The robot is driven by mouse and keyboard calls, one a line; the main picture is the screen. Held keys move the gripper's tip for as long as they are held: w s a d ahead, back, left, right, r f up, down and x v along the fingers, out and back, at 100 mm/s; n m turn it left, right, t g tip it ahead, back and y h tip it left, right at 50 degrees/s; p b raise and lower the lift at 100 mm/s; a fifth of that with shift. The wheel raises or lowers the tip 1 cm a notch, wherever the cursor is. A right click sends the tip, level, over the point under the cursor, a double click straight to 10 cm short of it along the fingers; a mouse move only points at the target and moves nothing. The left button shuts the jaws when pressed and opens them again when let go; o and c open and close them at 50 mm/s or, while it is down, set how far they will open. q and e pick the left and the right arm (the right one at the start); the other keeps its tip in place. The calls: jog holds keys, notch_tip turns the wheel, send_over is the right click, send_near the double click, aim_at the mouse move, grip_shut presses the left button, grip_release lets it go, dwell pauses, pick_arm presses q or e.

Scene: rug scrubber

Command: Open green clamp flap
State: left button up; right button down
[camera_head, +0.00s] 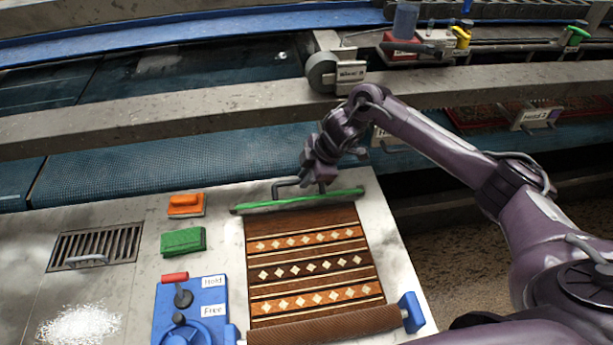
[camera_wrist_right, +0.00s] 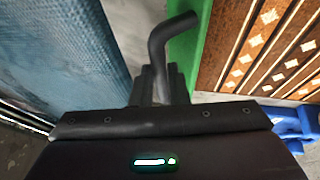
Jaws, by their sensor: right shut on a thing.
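The green clamp flap (camera_head: 260,207) is a long green bar lying across the far end of a brown patterned rug (camera_head: 310,267). A dark bent handle (camera_head: 284,186) stands at its far side. My right gripper (camera_head: 318,185) is at this handle and shut on it. In the right wrist view the handle (camera_wrist_right: 168,38) rises from between the jaws (camera_wrist_right: 160,88) and bends to the right over the green flap (camera_wrist_right: 188,48). The flap appears to lie flat at the rug's edge. My left gripper is not in view.
A blue control box (camera_head: 205,310) with Hold and Free labels stands left of the rug. A green block (camera_head: 183,241), an orange brush (camera_head: 186,205) and a drain grate (camera_head: 97,247) lie further left. A grey rail (camera_head: 200,108) crosses behind the metal table (camera_head: 130,215).

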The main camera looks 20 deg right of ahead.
jog(key=shift+w+d, duration=0.1)
jog(key=c, duration=1.4)
grip_release()
jog(key=b+v, duration=0.1)
jog(key=v, duration=0.6)
jog(key=shift+r+b, duration=0.35)
jog(key=shift+d, duration=0.1)
